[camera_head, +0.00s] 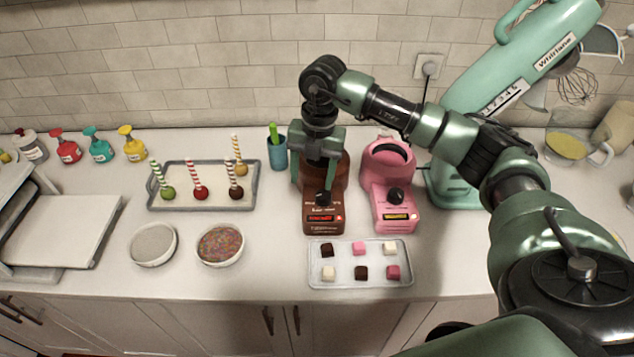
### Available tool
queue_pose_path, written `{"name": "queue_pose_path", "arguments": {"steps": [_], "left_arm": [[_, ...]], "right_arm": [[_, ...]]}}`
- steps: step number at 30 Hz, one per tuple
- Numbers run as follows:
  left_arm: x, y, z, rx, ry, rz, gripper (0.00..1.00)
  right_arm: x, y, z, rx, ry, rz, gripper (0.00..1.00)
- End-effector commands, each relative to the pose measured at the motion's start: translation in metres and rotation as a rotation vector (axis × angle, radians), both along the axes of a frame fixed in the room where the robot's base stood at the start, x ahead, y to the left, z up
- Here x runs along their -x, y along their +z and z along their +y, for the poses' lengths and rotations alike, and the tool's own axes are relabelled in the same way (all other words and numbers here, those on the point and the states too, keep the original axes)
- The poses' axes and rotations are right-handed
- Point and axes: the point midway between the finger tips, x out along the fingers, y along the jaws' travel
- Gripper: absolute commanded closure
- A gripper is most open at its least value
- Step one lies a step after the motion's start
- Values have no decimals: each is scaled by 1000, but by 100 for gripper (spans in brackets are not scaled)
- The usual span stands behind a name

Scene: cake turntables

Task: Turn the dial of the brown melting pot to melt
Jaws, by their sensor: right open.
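The brown melting pot (323,225) stands on the counter in the middle of the view. Its dark dial (322,199) is on the sloped front, above a small red label strip. My right gripper (316,182) points down over the pot, open, with its fingers apart on either side of the pot's body just behind the dial. It hides much of the pot's upper part. I cannot tell whether a finger touches the pot. The dial's exact setting is too small to read. My left gripper is not in view.
A pink melting pot (379,180) stands close on the right, with a mint stand mixer (457,189) beyond it. A tray of small cubes (345,280) lies in front. A blue cup (276,155) and a cake-pop tray (216,206) are to the left.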

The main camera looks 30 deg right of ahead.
Motion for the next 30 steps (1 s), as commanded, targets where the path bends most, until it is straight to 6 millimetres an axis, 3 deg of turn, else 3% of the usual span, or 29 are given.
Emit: {"name": "queue_pose_path", "arguments": {"steps": [1,5,18,30], "left_arm": [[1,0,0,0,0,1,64],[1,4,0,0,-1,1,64],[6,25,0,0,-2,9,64],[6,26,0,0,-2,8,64]], "right_arm": [[0,5,-16,48,-31,11,41],[3,4,-32,101,-65,31,41],[4,-59,-31,99,-61,32,41],[3,-69,-31,97,-61,30,43]]}}
